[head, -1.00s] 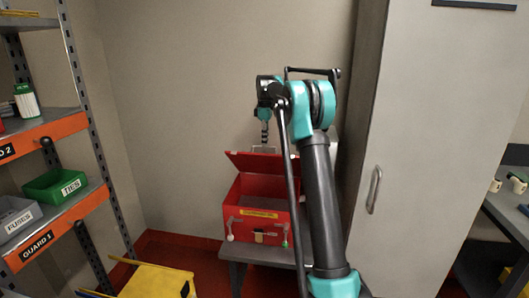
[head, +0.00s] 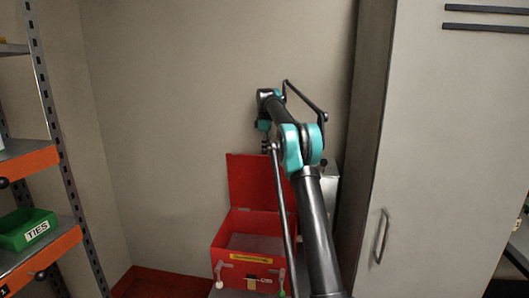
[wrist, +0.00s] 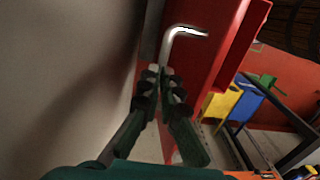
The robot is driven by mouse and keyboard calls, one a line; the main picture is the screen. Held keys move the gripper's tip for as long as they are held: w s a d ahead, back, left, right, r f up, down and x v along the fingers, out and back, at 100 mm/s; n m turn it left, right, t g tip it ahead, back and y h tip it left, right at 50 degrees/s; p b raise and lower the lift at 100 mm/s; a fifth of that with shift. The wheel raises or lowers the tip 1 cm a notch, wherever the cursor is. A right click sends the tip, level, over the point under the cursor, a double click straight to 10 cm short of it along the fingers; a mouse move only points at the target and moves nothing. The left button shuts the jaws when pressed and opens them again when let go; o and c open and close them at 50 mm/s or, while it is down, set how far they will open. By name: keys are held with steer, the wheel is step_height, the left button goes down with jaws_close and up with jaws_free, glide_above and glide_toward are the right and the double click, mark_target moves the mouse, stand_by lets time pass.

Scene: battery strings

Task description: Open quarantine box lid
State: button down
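The quarantine box (head: 222,238) is red and stands open in the head view, with a yellow label on its front. Its red lid (head: 252,182) stands roughly upright at the back. In the wrist view the lid (wrist: 222,50) fills the upper middle, with a bent silver handle (wrist: 182,32) on it. My gripper (wrist: 163,80) has its fingertips close together around the lower end of this handle. In the head view my gripper (head: 265,145) is small, behind the lid's top edge, and its fingertips are hidden. My arm covers the box's right side.
A tall grey cabinet (head: 440,130) stands close on the right. A shelf rack (head: 62,150) with a green TIES bin (head: 25,228) is on the left. A wall is close behind the box. Yellow (wrist: 220,103) and blue (wrist: 246,101) objects show in the wrist view.

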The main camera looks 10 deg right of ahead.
steer(key=shift+w+d+f, duration=0.2)
steer(key=shift+f, duration=0.25)
steer(key=shift+w+d+f, duration=0.15)
steer(key=shift+d+f, duration=0.05)
steer(key=shift+f, duration=0.2)
steer(key=c, duration=2.1)
jaws_free()
steer(key=shift+o, duration=1.1)
steer(key=shift+w+d+f, duration=0.1)
steer(key=shift+w+f, duration=0.2)
steer(key=shift+f, duration=0.1)
steer(key=shift+o, duration=1.4)
steer(key=shift+r, duration=0.1)
steer(key=shift+a+r, duration=0.15)
steer(key=shift+a, duration=0.05)
